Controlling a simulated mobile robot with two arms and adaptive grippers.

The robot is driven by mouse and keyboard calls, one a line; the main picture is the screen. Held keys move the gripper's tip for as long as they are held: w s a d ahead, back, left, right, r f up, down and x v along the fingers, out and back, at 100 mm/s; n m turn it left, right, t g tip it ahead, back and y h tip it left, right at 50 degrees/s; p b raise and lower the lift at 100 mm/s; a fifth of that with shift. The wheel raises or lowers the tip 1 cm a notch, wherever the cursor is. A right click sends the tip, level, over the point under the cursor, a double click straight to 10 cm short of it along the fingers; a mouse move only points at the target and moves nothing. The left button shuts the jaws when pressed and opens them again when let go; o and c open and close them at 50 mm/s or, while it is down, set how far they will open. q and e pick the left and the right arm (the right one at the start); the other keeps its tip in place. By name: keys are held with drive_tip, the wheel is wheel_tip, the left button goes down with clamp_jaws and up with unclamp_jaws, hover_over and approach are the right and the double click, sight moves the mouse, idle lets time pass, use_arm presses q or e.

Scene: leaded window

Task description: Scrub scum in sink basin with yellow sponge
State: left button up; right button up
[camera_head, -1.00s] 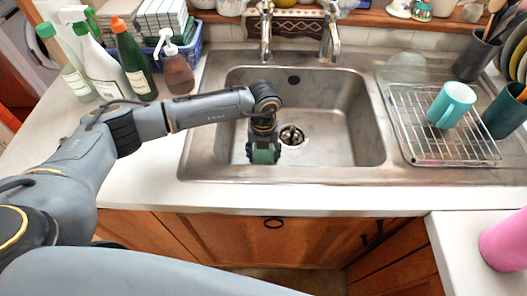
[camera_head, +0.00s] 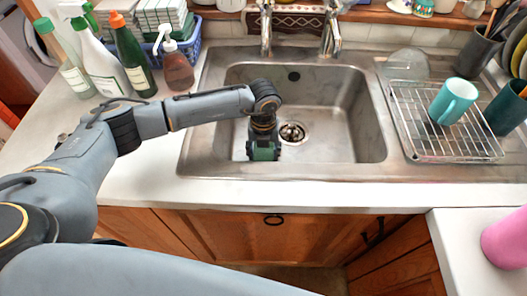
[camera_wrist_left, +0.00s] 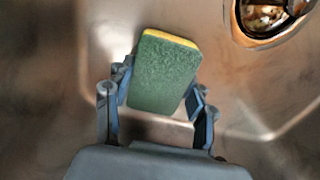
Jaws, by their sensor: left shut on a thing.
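The steel sink basin (camera_head: 340,115) is in the middle of the head view. My left gripper (camera_head: 264,153) reaches down into its left front part. In the left wrist view my left gripper (camera_wrist_left: 160,105) is shut on the sponge (camera_wrist_left: 163,75), which has a green face towards the camera and a yellow edge at its far end. The sponge is over the basin floor; whether it touches the floor I cannot tell. The drain (camera_head: 292,132) is just right of the gripper and shows at the upper right in the wrist view (camera_wrist_left: 268,15). Brownish staining shows on the basin surface. My right gripper is not in view.
Taps (camera_head: 330,32) stand behind the basin. A wire rack (camera_head: 425,140) with a turquoise mug (camera_head: 453,101) is on the right. Spray bottles (camera_head: 101,62) and a soap dispenser (camera_head: 177,68) stand at the back left. A pink object (camera_head: 507,240) is at the lower right.

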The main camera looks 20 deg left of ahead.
use_arm(q)
drive_tip(key=shift+f+b, duration=0.3)
drive_tip(key=shift+f, duration=0.1)
drive_tip(key=shift+d, duration=0.1)
